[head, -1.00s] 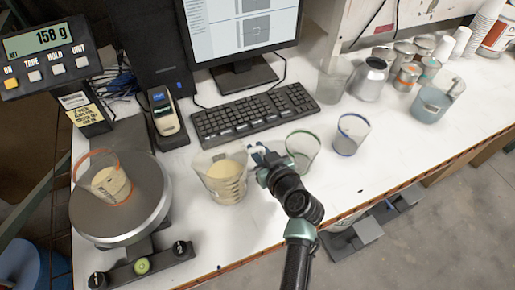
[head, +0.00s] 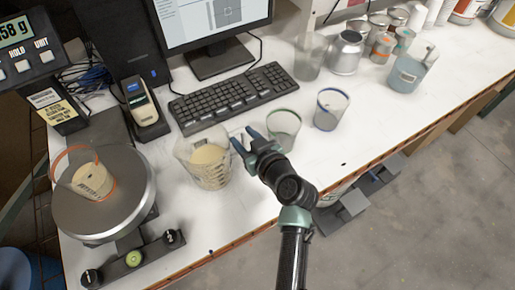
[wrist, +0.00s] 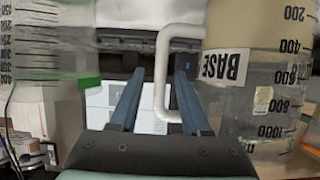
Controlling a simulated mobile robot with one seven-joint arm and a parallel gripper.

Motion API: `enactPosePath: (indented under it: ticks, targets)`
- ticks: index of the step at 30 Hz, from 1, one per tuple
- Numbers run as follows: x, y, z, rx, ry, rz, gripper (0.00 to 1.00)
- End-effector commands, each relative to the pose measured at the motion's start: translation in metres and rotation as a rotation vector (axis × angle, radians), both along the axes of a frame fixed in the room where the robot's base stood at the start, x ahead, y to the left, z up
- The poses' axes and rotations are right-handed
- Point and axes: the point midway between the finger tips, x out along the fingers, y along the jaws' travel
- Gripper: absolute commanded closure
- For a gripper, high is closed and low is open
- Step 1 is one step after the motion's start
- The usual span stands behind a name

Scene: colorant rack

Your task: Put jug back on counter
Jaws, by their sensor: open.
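The jug (head: 204,165), a clear measuring jug with cream-coloured contents, stands on the white counter (head: 330,150) in front of the keyboard. In the wrist view the jug (wrist: 265,95) fills the right side, with a "BASE" label and a white handle (wrist: 161,75). My gripper (head: 246,139) is just right of the jug in the head view. In the wrist view my gripper (wrist: 155,98) is open, and the handle shows in the gap between its fingers, close to the right finger. I cannot tell whether they touch.
A green-rimmed cup (head: 283,125) stands close to the right of my gripper, and a blue-rimmed cup (head: 331,108) is beyond it. The scale (head: 140,190) at left bears an orange-rimmed cup (head: 92,182). The keyboard (head: 228,97) lies behind.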

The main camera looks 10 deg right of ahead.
Motion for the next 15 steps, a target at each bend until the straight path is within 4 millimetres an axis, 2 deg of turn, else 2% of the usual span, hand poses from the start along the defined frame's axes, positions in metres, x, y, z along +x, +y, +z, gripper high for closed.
enactPosePath:
  ticks: [9,15]
  targets:
    - [-0.054,-0.019,0.021,0.0,-0.001,-0.003,0.53]
    - [-0.075,-0.026,0.031,0.001,0.0,-0.003,0.53]
